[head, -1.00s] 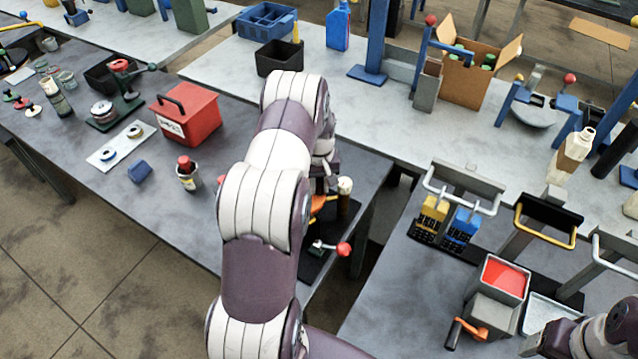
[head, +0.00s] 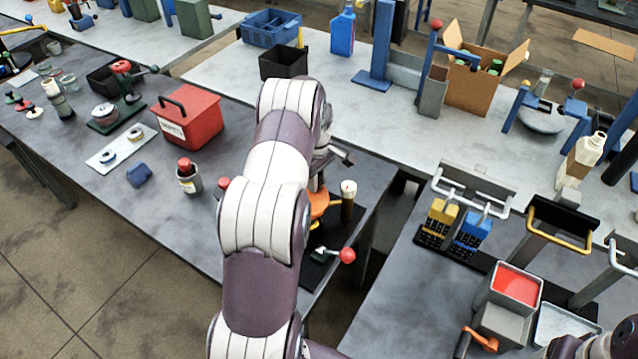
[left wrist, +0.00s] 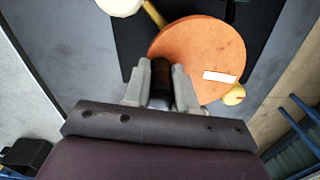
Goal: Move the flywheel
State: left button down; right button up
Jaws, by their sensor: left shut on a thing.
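The flywheel (left wrist: 198,50) is an orange disc with a white label, lying flat over a dark base in the left wrist view. In the head view, part of the orange flywheel (head: 319,203) shows just right of my left arm. My left gripper (left wrist: 162,76) is shut on a black upright handle (left wrist: 162,70) at the disc's near left edge. The handle seems to belong to the flywheel; its join is hidden. In the head view my arm hides most of this gripper. My right gripper is out of view.
A cream-topped post (head: 348,200) stands beside the flywheel, and a red-knobbed lever (head: 346,256) is in front of it. A red box (head: 188,118) and a red-capped can (head: 188,178) stand to the left. A gap separates this table from the right-hand one.

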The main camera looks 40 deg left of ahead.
pick_arm(q)
jog(key=shift+a+n, duration=0.4)
jog(key=shift+n, duration=0.5)
jog(key=shift+r, duration=0.1)
jog(key=c, duration=0.9)
grip_release()
